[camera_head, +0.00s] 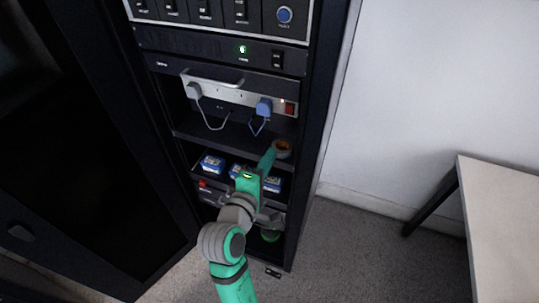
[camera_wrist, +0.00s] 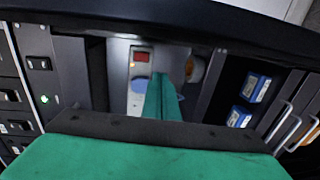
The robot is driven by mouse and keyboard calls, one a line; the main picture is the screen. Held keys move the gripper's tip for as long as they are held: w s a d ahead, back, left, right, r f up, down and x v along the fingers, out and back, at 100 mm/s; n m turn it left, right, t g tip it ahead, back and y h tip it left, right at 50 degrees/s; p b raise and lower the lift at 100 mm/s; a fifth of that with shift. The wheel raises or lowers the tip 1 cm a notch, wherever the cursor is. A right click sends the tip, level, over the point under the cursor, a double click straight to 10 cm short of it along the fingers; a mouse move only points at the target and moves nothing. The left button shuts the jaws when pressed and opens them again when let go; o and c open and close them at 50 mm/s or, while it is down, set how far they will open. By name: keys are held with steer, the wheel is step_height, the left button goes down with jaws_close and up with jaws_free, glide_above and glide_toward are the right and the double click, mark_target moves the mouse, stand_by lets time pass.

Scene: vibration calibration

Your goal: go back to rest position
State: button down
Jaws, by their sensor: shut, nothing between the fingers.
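My gripper (camera_head: 270,155) is at the end of my green and grey arm, which reaches up from the bottom of the head view into the open front of the dark rack (camera_head: 312,130). Its tip shows beside an orange-brown roll (camera_head: 283,148) on the shelf; I cannot tell whether they touch. In the wrist view the green fingers (camera_wrist: 163,82) are together with nothing visible between them. They point toward a panel with a red switch (camera_wrist: 141,57) and a blue plug (camera_wrist: 140,83). The roll (camera_wrist: 193,70) is just right of the fingers.
Blue boxes (camera_head: 212,163) sit on a lower shelf, partly behind my arm. The rack door (camera_head: 90,170) stands at left. A table (camera_head: 500,215) is at right, with clear floor between.

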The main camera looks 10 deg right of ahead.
steer(key=shift+a, duration=0.1)
steer(key=s+a+f+m+t+y, duration=0.1)
steer(key=s+a+f+y, duration=0.35)
steer(key=s+f, duration=0.35)
steer(key=s+a+f+m+y, duration=0.25)
steer(key=s+a+f, duration=0.3)
steer(key=f, duration=0.55)
steer(key=s+a+m+y, duration=0.1)
steer(key=s+m, duration=0.6)
steer(key=s, duration=1.4)
steer(key=shift+m+t+y, duration=0.3)
steer(key=shift+m+y, duration=0.05)
steer(key=shift+y, duration=0.25)
